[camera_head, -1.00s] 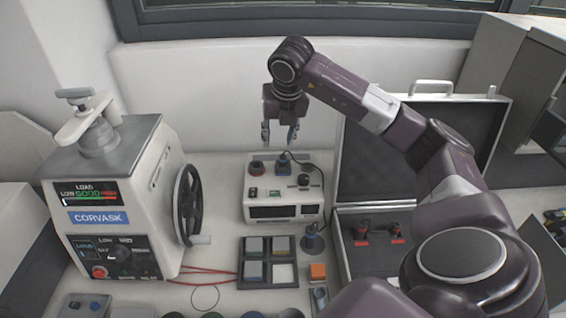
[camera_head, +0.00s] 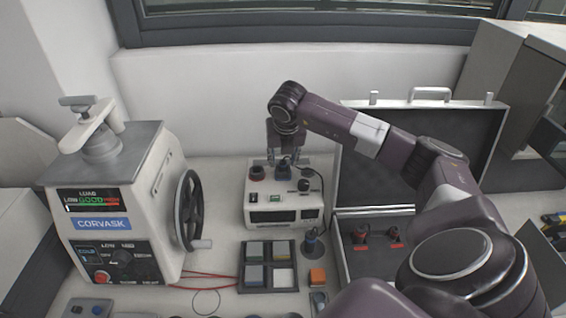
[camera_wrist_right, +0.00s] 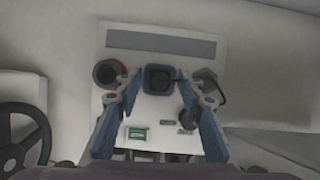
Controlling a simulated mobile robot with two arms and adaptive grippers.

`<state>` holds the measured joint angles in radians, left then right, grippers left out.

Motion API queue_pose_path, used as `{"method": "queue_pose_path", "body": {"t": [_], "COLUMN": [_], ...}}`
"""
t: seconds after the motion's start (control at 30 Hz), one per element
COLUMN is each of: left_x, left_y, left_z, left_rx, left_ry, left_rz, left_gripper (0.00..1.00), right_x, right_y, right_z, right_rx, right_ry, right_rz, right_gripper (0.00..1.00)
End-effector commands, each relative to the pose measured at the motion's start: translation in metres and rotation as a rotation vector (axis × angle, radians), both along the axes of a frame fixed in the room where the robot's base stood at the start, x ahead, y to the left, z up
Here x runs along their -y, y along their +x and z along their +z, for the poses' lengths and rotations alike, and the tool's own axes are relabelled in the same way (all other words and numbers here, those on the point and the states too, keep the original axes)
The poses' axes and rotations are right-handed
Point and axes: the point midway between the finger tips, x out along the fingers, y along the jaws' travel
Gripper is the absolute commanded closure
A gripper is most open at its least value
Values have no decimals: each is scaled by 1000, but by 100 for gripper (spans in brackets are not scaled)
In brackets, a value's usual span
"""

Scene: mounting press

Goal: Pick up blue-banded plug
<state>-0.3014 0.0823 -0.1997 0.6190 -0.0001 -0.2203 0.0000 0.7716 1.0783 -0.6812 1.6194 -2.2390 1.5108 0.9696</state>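The blue-banded plug (camera_head: 284,167) stands upright in the top of a white control box (camera_head: 262,197). In the right wrist view the plug (camera_wrist_right: 159,78) shows as a dark square top with a blue rim. My right gripper (camera_head: 284,158) is above the box, around the plug's place. In the right wrist view its two blue-grey fingers are apart, one on each side of the plug, and the right gripper (camera_wrist_right: 160,125) is open and holds nothing. Whether a finger touches the plug cannot be told. My left gripper is not in view.
A red-ringed socket (camera_head: 257,172) and a black knob (camera_head: 304,185) flank the plug. A cable runs from the plug to the right. A mounting press (camera_head: 115,205) with a handwheel stands left. An open case (camera_head: 375,212) lies right. A tray (camera_head: 268,289) of square blocks is in front.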

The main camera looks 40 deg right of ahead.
Motion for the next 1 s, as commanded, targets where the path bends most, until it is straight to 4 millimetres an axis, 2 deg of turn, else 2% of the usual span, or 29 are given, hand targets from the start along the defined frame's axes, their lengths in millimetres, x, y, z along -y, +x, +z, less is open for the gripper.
{"method": "queue_pose_path", "body": {"t": [0.1, 0.43, 0.77, 0.93, 1.0], "left_x": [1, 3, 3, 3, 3], "left_y": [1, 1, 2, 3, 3], "left_z": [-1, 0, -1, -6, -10], "left_rx": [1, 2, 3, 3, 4], "left_ry": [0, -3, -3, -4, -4], "left_rz": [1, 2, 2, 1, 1], "left_gripper": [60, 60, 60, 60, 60], "right_x": [0, 0, 0, 0, 0], "right_y": [0, 0, 0, 1, 1], "right_z": [0, 0, 3, 17, 28], "right_rx": [0, 0, 2, 5, 7], "right_ry": [0, 0, 0, 0, 1], "right_rz": [0, 0, -1, -1, -1], "right_gripper": [64, 100, 100, 100, 100]}}
